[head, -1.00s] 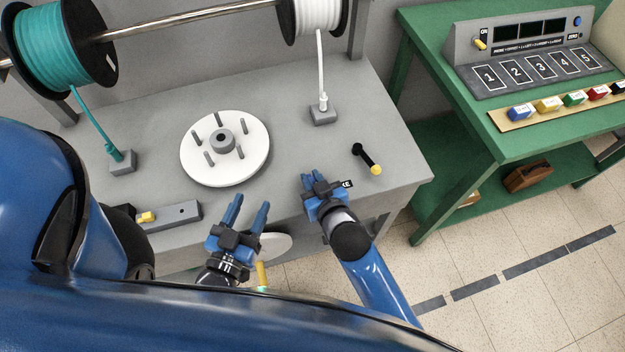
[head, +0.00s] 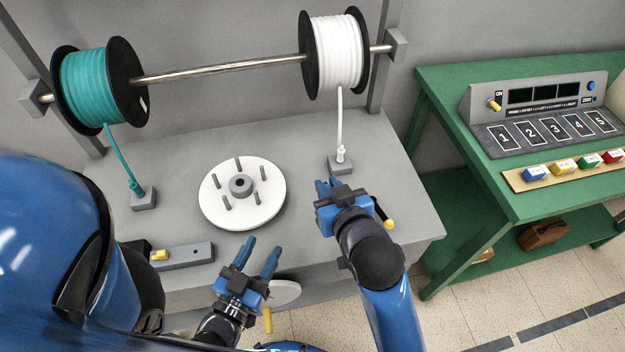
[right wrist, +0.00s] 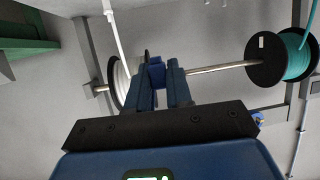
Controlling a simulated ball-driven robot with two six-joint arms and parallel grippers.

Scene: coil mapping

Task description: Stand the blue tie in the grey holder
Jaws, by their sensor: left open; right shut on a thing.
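My right gripper (head: 328,187) is over the right part of the grey bench, just in front of the white cable's block. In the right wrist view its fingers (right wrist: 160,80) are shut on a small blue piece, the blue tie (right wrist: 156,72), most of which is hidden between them. The tie cannot be told from the blue fingers in the head view. The grey holder (head: 188,256) appears to be the low bar at the bench's front left, with a small hole and a yellow piece (head: 158,255) at its left end. My left gripper (head: 262,250) is open and empty, right of the bar.
A white pegged disc (head: 257,212) lies mid-bench. Teal (head: 90,85) and white (head: 335,52) spools hang on a rod, their cables running down to grey blocks (head: 144,200) (head: 342,166). A yellow-tipped black lever (head: 388,223) is beside my right gripper. A green table (head: 450,130) stands right.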

